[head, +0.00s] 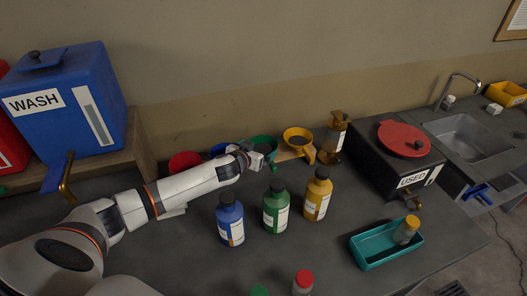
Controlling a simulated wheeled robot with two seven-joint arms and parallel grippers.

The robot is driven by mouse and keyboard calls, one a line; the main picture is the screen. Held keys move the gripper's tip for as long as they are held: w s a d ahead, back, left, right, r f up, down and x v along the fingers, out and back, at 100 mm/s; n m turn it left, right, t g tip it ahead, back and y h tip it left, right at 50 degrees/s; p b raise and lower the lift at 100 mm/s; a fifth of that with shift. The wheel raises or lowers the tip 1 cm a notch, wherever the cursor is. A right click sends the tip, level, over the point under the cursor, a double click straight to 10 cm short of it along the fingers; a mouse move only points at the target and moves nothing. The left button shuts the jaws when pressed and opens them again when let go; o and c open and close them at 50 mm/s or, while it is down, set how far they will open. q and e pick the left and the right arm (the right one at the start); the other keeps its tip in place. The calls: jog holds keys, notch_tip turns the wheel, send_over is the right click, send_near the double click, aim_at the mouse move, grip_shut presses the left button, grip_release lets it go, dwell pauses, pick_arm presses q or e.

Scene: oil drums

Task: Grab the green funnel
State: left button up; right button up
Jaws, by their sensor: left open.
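The green funnel (265,141) stands at the back of the counter, in a row with other funnels, between the blue and the yellow one. My left arm reaches in from the left, and my left gripper (263,158) is right in front of the green funnel, covering its lower part. The gripper is open. I cannot tell whether it touches the funnel. My right gripper is not in view.
A red funnel (184,161), a blue funnel (220,149) and a yellow funnel (298,134) stand close by. Blue (229,214), green (275,205) and yellow (318,192) bottles stand in front. A black "USED" drum (375,160) and teal tray (382,252) are right.

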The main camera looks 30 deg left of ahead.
pick_arm(q)
jog(key=shift+x, duration=1.05)
jog(key=shift+s, duration=0.1)
jog(key=c, duration=0.7)
jog(key=shift+o, duration=0.2)
jog(key=shift+r, duration=0.1)
